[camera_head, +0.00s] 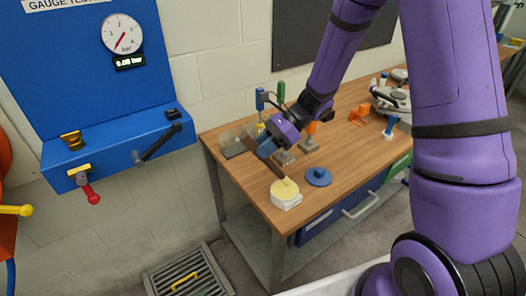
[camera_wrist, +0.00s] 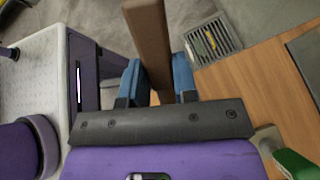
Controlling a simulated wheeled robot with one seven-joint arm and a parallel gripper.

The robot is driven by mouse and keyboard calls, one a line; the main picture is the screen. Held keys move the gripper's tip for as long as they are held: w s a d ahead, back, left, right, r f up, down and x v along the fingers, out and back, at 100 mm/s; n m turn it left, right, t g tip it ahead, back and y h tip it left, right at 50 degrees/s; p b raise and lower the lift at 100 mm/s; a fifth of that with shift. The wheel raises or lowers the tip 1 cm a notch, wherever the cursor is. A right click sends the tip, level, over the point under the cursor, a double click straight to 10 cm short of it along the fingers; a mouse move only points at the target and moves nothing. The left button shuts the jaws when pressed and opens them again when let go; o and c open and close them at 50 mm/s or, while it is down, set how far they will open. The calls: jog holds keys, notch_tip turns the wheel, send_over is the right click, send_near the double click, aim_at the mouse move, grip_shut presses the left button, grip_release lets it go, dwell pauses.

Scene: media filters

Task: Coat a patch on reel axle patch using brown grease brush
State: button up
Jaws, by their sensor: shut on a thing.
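My gripper (camera_head: 267,149) is over the left part of the wooden table, its blue fingers shut on the brown grease brush (camera_head: 278,168). The brush slants down to the right, its lower end at the yellow top of a small white tub (camera_head: 286,203). I cannot tell whether it touches the yellow surface. In the wrist view the brown handle (camera_wrist: 148,40) stands between the two blue fingers, and its tip is out of sight. I cannot make out the reel axle patch for certain; a grey-white machine (camera_head: 392,98) sits at the table's far right.
A blue round lid (camera_head: 319,176) lies right of the tub. Orange pieces (camera_head: 360,113) and a blue-topped stand (camera_head: 390,123) are farther back. Green and blue handled tools stand behind my gripper. A blue gauge panel (camera_head: 75,60) is on the left wall. The table's middle is mostly clear.

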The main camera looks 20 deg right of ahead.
aim_at(254, 140)
jog(key=shift+r, duration=2.3)
jog(key=shift+d, duration=0.1)
